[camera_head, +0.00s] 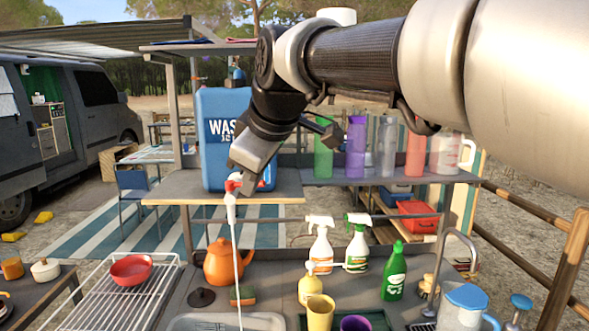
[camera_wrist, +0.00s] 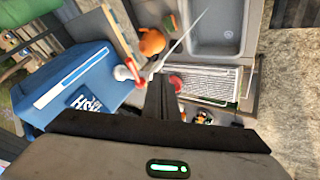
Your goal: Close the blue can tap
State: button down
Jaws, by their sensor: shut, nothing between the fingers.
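The blue can (camera_head: 215,120) stands on the wooden shelf, with white "WASH" lettering; it fills the left of the wrist view (camera_wrist: 65,85). Its white tap (camera_head: 231,208) hangs at the front edge and has a red handle (camera_head: 233,183). The tap also shows in the wrist view (camera_wrist: 124,73), with the red handle (camera_wrist: 139,82) beside my fingers. A thin white stream of water (camera_head: 238,265) falls from the tap toward the sink. My gripper (camera_head: 238,172) is shut and empty, right by the red handle. I cannot tell whether it touches it.
Below are an orange teapot (camera_head: 227,262), spray bottles (camera_head: 320,245), a green bottle (camera_head: 394,272) and a yellow cup (camera_head: 320,313). A wire rack (camera_head: 95,298) with a red bowl (camera_head: 131,269) is at left. Coloured bottles (camera_head: 355,150) line the right shelf.

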aim_at(261, 183)
jog(key=w+f, duration=0.1)
jog(key=w, duration=0.4)
jog(key=shift+w+a+f, duration=0.15)
jog(key=shift+w+f, duration=0.25)
jog(key=shift+w+d+p, duration=0.3)
jog(key=shift+w+p, duration=0.15)
jog(key=shift+w, duration=0.1)
jog(key=shift+w+d+p, duration=0.3)
jog(key=shift+w+p, duration=0.1)
jog(key=shift+w, duration=0.1)
jog(key=shift+s, duration=0.1)
